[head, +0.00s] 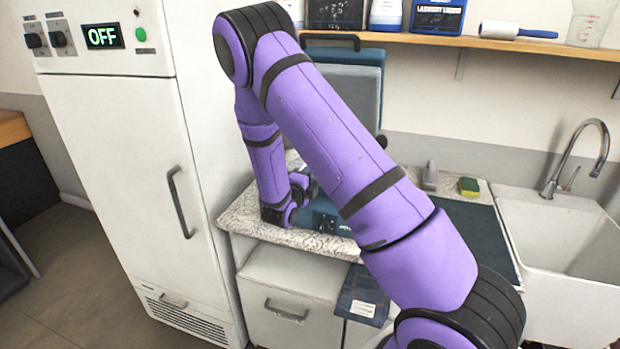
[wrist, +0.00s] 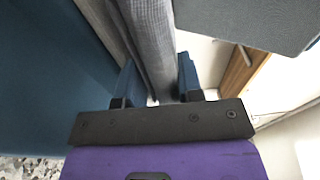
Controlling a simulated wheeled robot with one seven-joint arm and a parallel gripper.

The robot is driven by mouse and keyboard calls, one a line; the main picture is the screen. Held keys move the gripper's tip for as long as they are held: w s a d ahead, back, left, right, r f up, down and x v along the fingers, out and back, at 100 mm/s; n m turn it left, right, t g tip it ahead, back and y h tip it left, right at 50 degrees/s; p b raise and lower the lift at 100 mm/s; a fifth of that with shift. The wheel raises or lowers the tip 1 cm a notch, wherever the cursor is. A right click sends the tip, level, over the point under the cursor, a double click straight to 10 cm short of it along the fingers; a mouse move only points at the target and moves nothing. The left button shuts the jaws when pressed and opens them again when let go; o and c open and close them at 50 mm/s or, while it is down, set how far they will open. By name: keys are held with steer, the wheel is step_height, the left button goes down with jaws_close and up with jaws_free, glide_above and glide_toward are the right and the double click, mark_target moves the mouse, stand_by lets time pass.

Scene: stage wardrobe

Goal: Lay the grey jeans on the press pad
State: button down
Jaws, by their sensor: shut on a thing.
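The grey jeans (wrist: 155,45) show in the wrist view as a long, narrow grey bundle. They pass between the two blue fingertips of my gripper (wrist: 157,80), which is shut on them. In the head view my arm hides the jeans and most of the gripper. The press stands on the counter, its blue lid (head: 347,57) raised, with a grey padded face (head: 362,98). Part of its blue base (head: 323,218) shows beside my wrist. The lower press pad is mostly hidden behind my arm, so I cannot tell whether the jeans touch it.
A tall white cabinet (head: 120,150) with an OFF display stands left of the counter (head: 250,215). A dark mat (head: 470,235), a sponge (head: 468,187) and a white sink (head: 570,235) are at right. A shelf (head: 480,42) runs above.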

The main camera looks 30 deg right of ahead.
steer(key=shift+s+a+f, duration=0.1)
steer(key=shift+s+f, duration=0.05)
steer(key=shift+f, duration=0.3)
steer(key=shift+s+a+f, duration=0.1)
steer(key=shift+s+f, duration=0.05)
steer(key=shift+f, duration=0.25)
steer(key=c, duration=0.7)
jaws_free()
steer(key=shift+s+y, duration=0.1)
steer(key=shift+y, duration=0.2)
steer(key=shift+f+v, duration=0.2)
steer(key=shift+v, duration=0.75)
steer(key=o, duration=0.7)
steer(key=shift+s+a, duration=0.15)
steer(key=shift+a, duration=0.25)
steer(key=v, duration=0.7)
steer(key=shift+s+r, duration=0.15)
steer(key=shift+s, duration=0.4)
steer(key=shift+r, duration=0.1)
